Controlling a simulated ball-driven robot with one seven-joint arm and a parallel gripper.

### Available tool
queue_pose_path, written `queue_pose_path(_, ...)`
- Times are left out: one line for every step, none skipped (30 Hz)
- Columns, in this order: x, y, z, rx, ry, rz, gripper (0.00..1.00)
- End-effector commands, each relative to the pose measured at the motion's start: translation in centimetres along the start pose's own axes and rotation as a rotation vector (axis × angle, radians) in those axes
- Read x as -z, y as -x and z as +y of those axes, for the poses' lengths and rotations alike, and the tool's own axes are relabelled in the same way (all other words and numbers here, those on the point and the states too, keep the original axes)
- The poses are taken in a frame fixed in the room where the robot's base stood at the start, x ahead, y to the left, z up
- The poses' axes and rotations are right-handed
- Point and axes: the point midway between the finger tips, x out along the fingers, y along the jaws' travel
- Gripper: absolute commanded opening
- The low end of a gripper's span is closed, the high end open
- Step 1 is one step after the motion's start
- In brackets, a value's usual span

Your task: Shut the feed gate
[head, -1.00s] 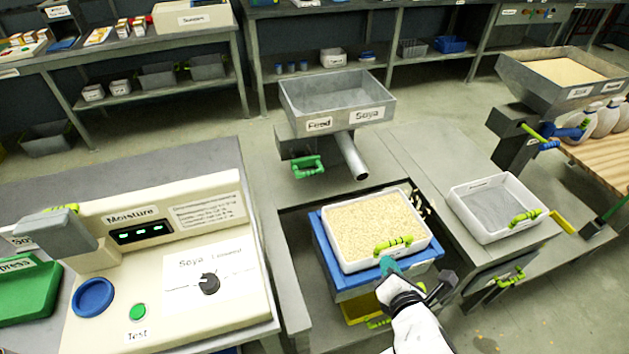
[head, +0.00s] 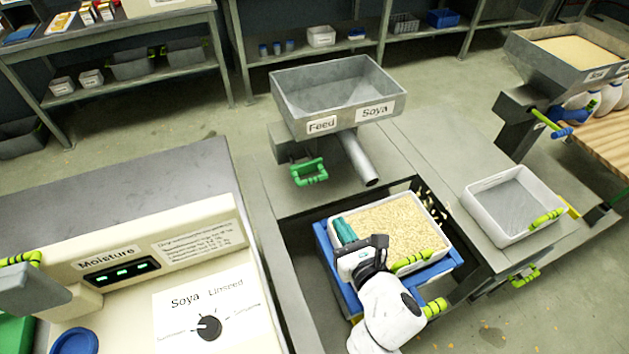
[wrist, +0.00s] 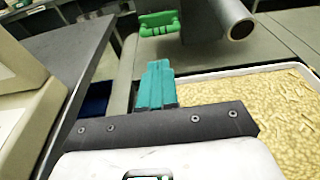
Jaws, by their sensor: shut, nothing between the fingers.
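The feed hopper (head: 338,97) is a grey open box labelled Feed and Soya, standing behind the sunken bay, and its inside looks empty. Below it on the left is a green handle (head: 309,173), which looks like the feed gate's handle; it also shows at the top of the wrist view (wrist: 159,23). A grey spout (head: 358,158) slopes down beside it. My gripper (head: 343,230) is over the left side of the seed tray, nearer to me than the green handle and apart from it. Its teal fingers (wrist: 155,86) are shut and empty, pointing toward the handle.
A white tray (head: 330,220) full of pale seed sits on a blue platform (head: 325,258) under my gripper. An empty white tray (head: 465,200) stands at the right. The Moisture panel (head: 120,268) is at the left. Free space lies between my fingers and the handle.

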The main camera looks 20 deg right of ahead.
Motion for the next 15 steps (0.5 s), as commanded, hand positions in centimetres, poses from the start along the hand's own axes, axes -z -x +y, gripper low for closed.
queue_pose_path(0.0, -0.4, 0.0, 0.001, -0.001, -0.001, 0.0)
queue_pose_path(-0.1, -0.7, 0.0, 0.001, -0.001, -0.001, 0.0)
queue_pose_path(-0.1, -1.2, -0.1, 0.001, -0.001, -0.002, 0.0)
queue_pose_path(-0.1, -1.6, -0.1, 0.002, -0.001, -0.002, 0.0)
queue_pose_path(-0.2, -2.1, -0.1, 0.002, 0.0, -0.002, 0.0)
queue_pose_path(-0.1, -2.8, -0.1, 0.002, -0.001, -0.002, 0.0)
queue_pose_path(-0.1, -3.4, 0.0, 0.001, -0.002, -0.002, 0.0)
queue_pose_path(-0.1, -4.0, -0.1, 0.002, -0.002, -0.003, 0.0)
queue_pose_path(-0.1, -4.8, -0.1, 0.003, -0.001, -0.003, 0.0)
queue_pose_path(-0.1, -5.4, -0.1, 0.003, -0.001, -0.002, 0.0)
queue_pose_path(0.0, -6.1, -0.1, 0.002, -0.002, -0.002, 0.0)
queue_pose_path(0.0, -6.8, -0.1, 0.002, -0.002, -0.002, 0.0)
queue_pose_path(0.0, -7.5, -0.1, 0.002, -0.002, -0.002, 0.0)
queue_pose_path(0.0, -8.1, -0.1, 0.003, -0.002, -0.002, 0.0)
queue_pose_path(0.1, -8.8, -0.1, 0.003, -0.001, -0.002, 0.0)
